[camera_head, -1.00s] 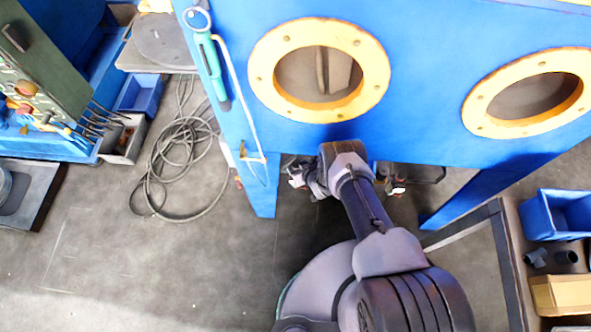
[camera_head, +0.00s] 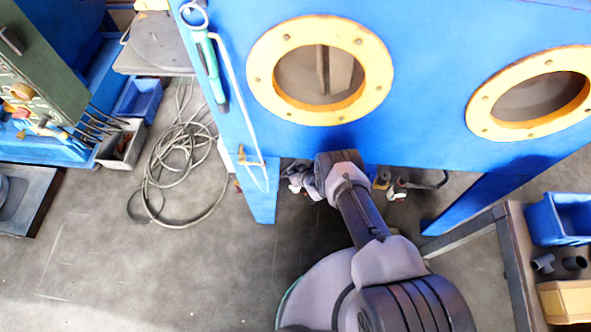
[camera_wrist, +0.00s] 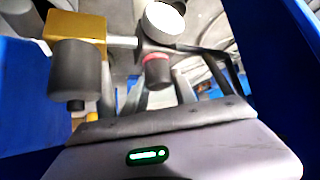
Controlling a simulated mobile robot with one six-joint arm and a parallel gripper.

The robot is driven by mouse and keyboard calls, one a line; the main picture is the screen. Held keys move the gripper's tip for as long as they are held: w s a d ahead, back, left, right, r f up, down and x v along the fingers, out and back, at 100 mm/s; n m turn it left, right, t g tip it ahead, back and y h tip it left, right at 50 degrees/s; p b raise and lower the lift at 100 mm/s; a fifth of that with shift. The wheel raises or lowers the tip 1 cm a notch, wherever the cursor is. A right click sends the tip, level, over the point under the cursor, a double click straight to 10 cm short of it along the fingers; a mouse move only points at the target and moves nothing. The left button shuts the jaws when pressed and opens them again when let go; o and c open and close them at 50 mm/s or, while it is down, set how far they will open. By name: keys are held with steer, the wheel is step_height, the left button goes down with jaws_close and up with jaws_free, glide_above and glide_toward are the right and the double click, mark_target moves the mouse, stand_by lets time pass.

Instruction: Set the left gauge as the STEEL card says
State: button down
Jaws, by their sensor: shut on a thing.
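In the wrist view, a pale round gauge (camera_wrist: 165,20) sits above a dark knob with a red ring (camera_wrist: 158,70). My gripper (camera_wrist: 158,82) reaches up to this knob and appears shut on it, with grey finger bars on either side. The gauge's dial cannot be read. In the head view, my arm reaches under the blue blasting cabinet (camera_head: 420,125), which hides my fingertips. Grey fittings (camera_head: 300,178) show beneath the cabinet left of my wrist, and another set (camera_head: 397,188) to its right. I cannot make out a STEEL card.
In the wrist view, a brass block (camera_wrist: 75,28) with a dark cylinder (camera_wrist: 78,68) stands close left of the knob. Blue panels flank both sides. In the head view, a coiled hose (camera_head: 180,160) lies on the floor at left, and a bench with a blue bin (camera_head: 560,217) stands at right.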

steer(key=shift+m, duration=0.3)
steer(key=m+t+h, duration=0.1)
steer(key=m+h, duration=0.1)
steer(key=m, duration=0.1)
steer(key=shift+a+h, duration=0.1)
steer(key=shift+h, duration=0.3)
steer(key=shift+m+h, duration=1.2)
steer(key=shift+m, duration=0.5)
steer(key=c, duration=1)
jaws_free()
